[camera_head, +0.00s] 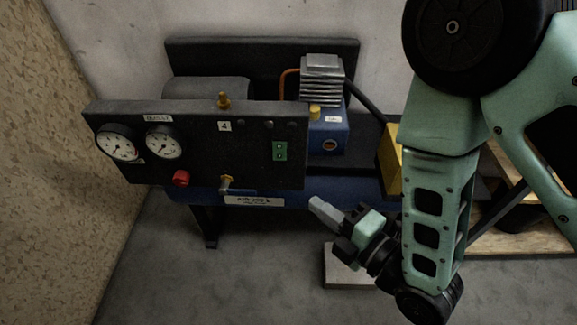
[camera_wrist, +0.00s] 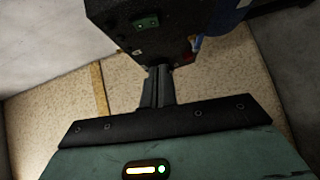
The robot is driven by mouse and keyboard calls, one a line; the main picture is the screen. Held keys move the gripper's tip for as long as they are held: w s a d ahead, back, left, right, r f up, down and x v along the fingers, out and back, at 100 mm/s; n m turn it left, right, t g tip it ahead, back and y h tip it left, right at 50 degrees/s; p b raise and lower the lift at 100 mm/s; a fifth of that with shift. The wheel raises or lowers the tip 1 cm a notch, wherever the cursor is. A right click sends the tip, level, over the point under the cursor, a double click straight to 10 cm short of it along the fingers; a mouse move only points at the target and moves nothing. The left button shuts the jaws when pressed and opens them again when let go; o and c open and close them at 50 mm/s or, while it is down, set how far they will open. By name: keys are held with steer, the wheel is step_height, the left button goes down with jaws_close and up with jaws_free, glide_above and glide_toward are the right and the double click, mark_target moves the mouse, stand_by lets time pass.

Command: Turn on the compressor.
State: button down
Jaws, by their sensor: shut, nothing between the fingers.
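The compressor (camera_head: 240,198) stands against the back wall, with a blue tank, a finned pump head (camera_head: 322,80) and a dark front panel (camera_head: 200,135). The panel carries two round gauges, a red knob (camera_head: 181,178), a brass valve (camera_head: 226,183) and a green switch plate (camera_head: 280,151) near its right end. The green switch plate also shows in the wrist view (camera_wrist: 146,22). My gripper (camera_head: 318,205) is shut and empty, below and right of the switch plate, apart from the panel. In the wrist view its fingers (camera_wrist: 158,75) point toward the panel's lower part.
A yellow part (camera_head: 391,160) sits at the compressor's right end. Wooden pallet boards (camera_head: 520,236) lie at the right, and a pale block (camera_head: 345,268) is on the floor below my gripper. A speckled board wall (camera_head: 50,150) closes off the left.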

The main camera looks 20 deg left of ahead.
mark_target(274, 159)
steer(key=b+x, duration=0.1)
steer(key=b, duration=0.2)
steer(key=b+x, duration=0.3)
steer(key=b, duration=0.2)
steer(key=shift+w+a+f+b, duration=0.15)
steer(key=shift+f+b, duration=0.15)
steer(key=b, duration=0.4)
steer(key=shift+a, duration=0.15)
steer(key=w+a, duration=0.1)
steer(key=w, duration=0.1)
steer(key=w+a, duration=0.4)
steer(key=shift+w+f+b, duration=0.2)
steer(key=shift+w+b, duration=0.05)
steer(key=shift+b, duration=0.05)
steer(key=shift+a, duration=0.1)
steer(key=shift+f, duration=0.1)
